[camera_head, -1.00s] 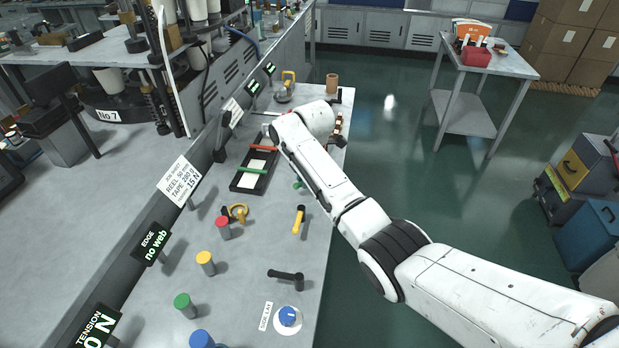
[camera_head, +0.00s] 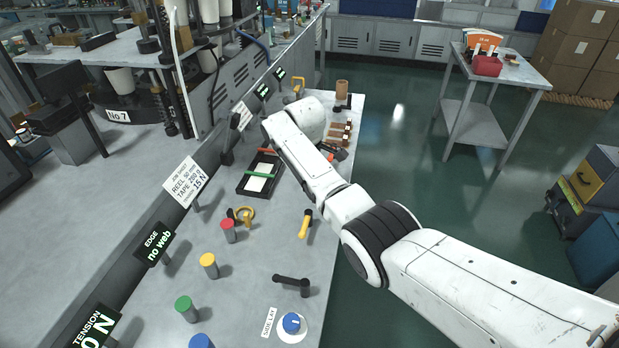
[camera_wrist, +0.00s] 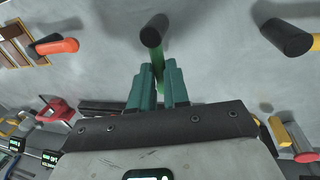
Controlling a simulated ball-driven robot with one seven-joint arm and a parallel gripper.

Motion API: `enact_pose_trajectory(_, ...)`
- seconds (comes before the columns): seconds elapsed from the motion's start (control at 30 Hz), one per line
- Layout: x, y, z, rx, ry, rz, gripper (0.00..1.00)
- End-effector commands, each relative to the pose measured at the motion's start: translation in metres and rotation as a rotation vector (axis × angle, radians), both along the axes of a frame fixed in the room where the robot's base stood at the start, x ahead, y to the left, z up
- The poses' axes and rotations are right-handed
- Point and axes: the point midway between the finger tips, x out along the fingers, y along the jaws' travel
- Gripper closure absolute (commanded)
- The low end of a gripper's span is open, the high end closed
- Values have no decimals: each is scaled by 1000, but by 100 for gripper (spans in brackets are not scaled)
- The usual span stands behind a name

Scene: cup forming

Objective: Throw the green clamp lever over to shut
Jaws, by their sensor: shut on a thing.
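The green clamp lever shows in the wrist view as a green handle (camera_wrist: 161,60) running out to a black round post (camera_wrist: 153,32). My gripper (camera_wrist: 157,88), with teal fingers, is closed around the green handle, one finger on each side. The part of the handle between the fingers is mostly hidden. In the head view my white arm hides both the lever and the gripper, so the lever's angle cannot be told there.
A yellow lever (camera_head: 306,224) and a black lever (camera_head: 292,283) stand nearer along the bench (camera_head: 255,310). An orange lever (camera_wrist: 57,46) is at upper left in the wrist view. A black tray (camera_head: 243,184), coloured posts and a blue dial (camera_head: 291,322) are also on the bench.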

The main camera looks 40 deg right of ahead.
Motion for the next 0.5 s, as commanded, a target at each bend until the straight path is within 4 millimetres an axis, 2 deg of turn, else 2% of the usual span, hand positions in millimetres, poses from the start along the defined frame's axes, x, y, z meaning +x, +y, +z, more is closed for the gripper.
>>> enact_pose_trajectory(0.5, 1, -2, 0, 0, 0, -45, 100)
